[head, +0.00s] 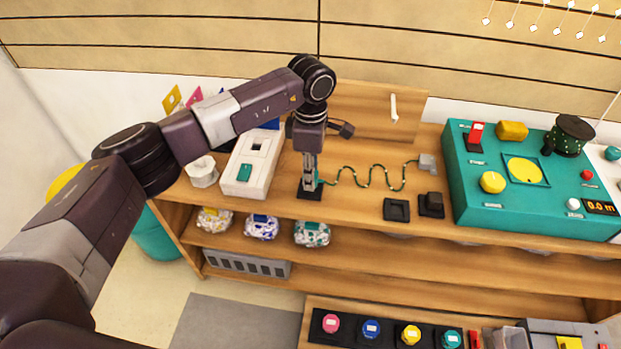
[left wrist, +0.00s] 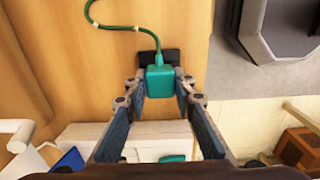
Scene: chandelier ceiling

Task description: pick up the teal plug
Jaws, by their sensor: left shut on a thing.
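The teal plug (left wrist: 160,82) sits between the fingertips of my left gripper (left wrist: 160,94) in the left wrist view, against a black square base (left wrist: 150,57). In the head view my left gripper (head: 309,182) points straight down over that base (head: 309,194) on the wooden shelf top and is shut on the plug, which is mostly hidden by the fingers. A green cord (head: 370,181) with light marks runs in waves from the plug to a grey block (head: 428,163). My right gripper is not in view.
A white socket box (head: 262,180) with a teal switch stands left of the gripper, beside a white cup-like object (head: 201,171). A black square pad (head: 396,209) and a black block (head: 431,205) lie right. A teal control panel (head: 468,188) fills the right side.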

